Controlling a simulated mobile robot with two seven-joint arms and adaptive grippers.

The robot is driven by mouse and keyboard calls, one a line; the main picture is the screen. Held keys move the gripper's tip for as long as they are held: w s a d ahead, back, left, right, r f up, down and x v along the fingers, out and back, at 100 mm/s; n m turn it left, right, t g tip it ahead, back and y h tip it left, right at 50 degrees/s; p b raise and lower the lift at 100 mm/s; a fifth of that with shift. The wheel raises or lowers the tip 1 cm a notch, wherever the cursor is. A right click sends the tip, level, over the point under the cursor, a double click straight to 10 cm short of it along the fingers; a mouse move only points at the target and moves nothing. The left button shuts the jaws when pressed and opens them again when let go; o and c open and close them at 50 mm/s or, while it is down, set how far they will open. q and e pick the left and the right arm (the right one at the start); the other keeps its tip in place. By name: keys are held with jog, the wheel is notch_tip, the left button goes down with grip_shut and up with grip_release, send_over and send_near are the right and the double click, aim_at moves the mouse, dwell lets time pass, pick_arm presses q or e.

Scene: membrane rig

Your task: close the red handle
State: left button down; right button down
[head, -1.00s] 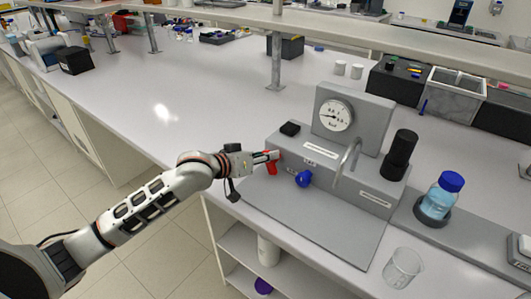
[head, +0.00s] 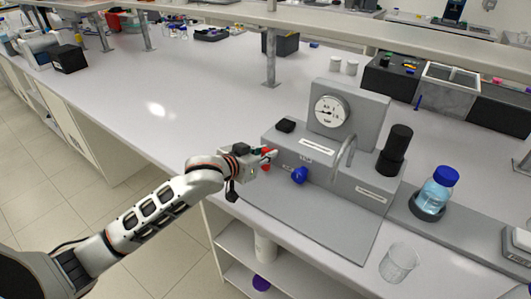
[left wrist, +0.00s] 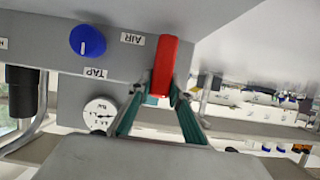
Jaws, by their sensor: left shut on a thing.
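The red handle (left wrist: 165,66) is on the front of the grey rig, beside the label "AIR" in the left wrist view. It also shows in the head view (head: 266,154), partly hidden by my left gripper (head: 270,157). In the left wrist view, the fingers of my left gripper (left wrist: 162,98) are shut on the lower part of the handle, one on each side. The grey rig (head: 318,165) has a pressure gauge on top. My right gripper is not in view.
A blue knob (head: 299,175) sits right of the red handle on the rig front. A bottle with a blue cap (head: 437,192) and a clear beaker (head: 399,262) stand to the right. The bench left of the rig is clear (head: 190,120).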

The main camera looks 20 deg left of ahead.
pick_arm(q)
jog(key=c, duration=1.8)
grip_release()
jog(key=shift+c, duration=0.2)
jog(key=v, duration=1.2)
jog(key=shift+s+f, duration=0.1)
jog(key=shift+f, duration=0.05)
